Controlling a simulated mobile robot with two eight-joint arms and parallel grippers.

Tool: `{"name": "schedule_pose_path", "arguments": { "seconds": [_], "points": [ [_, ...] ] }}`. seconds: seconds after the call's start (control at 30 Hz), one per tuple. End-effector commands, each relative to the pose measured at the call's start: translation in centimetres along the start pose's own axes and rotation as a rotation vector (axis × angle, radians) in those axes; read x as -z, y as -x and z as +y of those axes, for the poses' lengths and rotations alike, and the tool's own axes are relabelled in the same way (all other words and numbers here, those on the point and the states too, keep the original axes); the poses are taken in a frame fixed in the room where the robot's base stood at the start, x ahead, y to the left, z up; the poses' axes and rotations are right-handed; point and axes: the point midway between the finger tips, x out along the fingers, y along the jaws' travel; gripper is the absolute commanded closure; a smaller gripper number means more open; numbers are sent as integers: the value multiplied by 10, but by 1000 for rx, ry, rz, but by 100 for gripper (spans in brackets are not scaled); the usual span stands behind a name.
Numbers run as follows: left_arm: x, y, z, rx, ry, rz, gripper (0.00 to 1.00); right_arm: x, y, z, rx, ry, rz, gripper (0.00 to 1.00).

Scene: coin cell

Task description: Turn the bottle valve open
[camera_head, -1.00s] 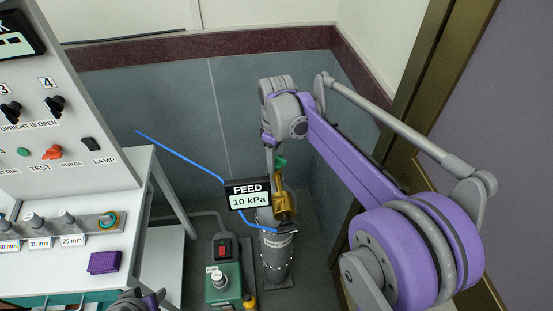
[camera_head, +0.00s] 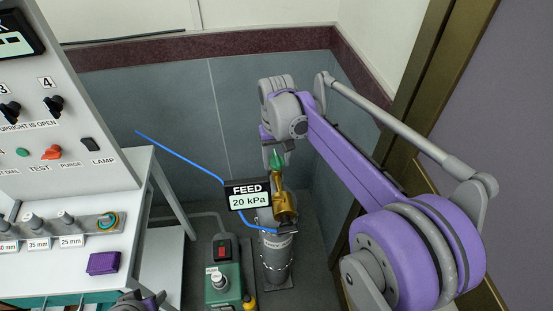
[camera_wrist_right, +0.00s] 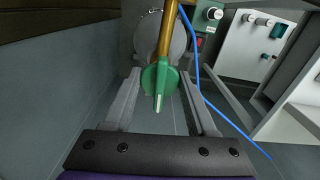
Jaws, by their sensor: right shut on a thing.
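The gas bottle (camera_head: 277,258) stands upright on the floor in the corner, grey with a brass valve body (camera_head: 283,205) on top. The green valve handle (camera_head: 276,161) is above the brass part; it also shows in the right wrist view (camera_wrist_right: 153,80), with a white mark on it. My right gripper (camera_head: 277,152) comes down from above and is shut on the green handle; its fingertips are small in the head view. The FEED display (camera_head: 247,195) reads 20 kPa. My left gripper (camera_head: 138,301) shows only in part at the bottom edge, its jaws unclear.
A blue hose (camera_head: 180,157) runs to the bottle. A green pump unit (camera_head: 223,283) with a red switch stands left of the bottle. The control panel (camera_head: 70,110) and a white bench (camera_head: 150,185) fill the left side. Walls close in behind and to the right.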

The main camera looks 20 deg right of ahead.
Motion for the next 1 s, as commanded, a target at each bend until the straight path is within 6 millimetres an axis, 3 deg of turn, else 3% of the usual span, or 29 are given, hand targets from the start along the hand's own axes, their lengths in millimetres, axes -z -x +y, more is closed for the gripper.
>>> {"name": "schedule_pose_path", "arguments": {
  "seconds": [0.77, 0.8, 0.93, 1.0],
  "points": [
    [0, 0, 0, 0, 0, 0, 50, 0, 0, 0, 0, -100, 0, 98],
    [0, 0, 0, 0, 0, 0, 50, 0, 0, 0, 0, -100, 0, 37],
    [0, 0, 0, 0, 0, 0, 50, 0, 0, 0, 0, -100, 0, 14],
    [0, 0, 0, 0, 0, 0, 50, 0, 0, 0, 0, -99, 0, 12]
  ]
}}
